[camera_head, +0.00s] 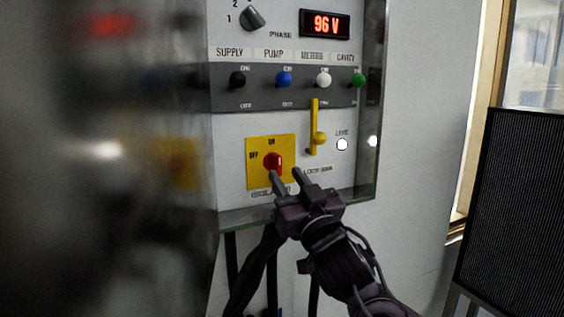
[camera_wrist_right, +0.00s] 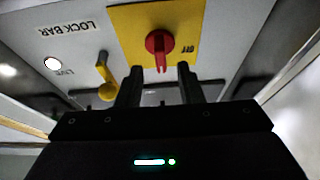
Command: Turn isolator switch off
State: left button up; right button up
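The isolator switch is a red knob (camera_head: 272,161) on a yellow plate (camera_head: 285,148), low on the grey panel. ON is marked above it and OFF to its left. The upside-down right wrist view shows the red knob (camera_wrist_right: 158,44), its handle pointing toward the ON side. My right gripper (camera_head: 284,173) is open, just below and to the right of the knob in the head view. Its left finger overlaps the knob's lower edge there; contact cannot be told. In the wrist view the open fingers (camera_wrist_right: 159,78) sit apart with the knob ahead between them. My left gripper is out of view.
A yellow lock bar (camera_head: 315,115) stands upright right of the plate, with a lit white LIVE lamp (camera_head: 342,144) beside it. Above are several toggles, a phase dial (camera_head: 253,18) and a display (camera_head: 325,24) reading 96 V. A blurred, reflective surface fills the left.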

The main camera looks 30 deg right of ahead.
aim_at(280, 167)
jog(key=shift+p+x, duration=0.45)
jog(key=shift+x, duration=0.75)
jog(key=shift+w+r, duration=0.2)
jog(key=shift+w, duration=0.2)
jog(key=shift+c, duration=0.2)
grip_shut()
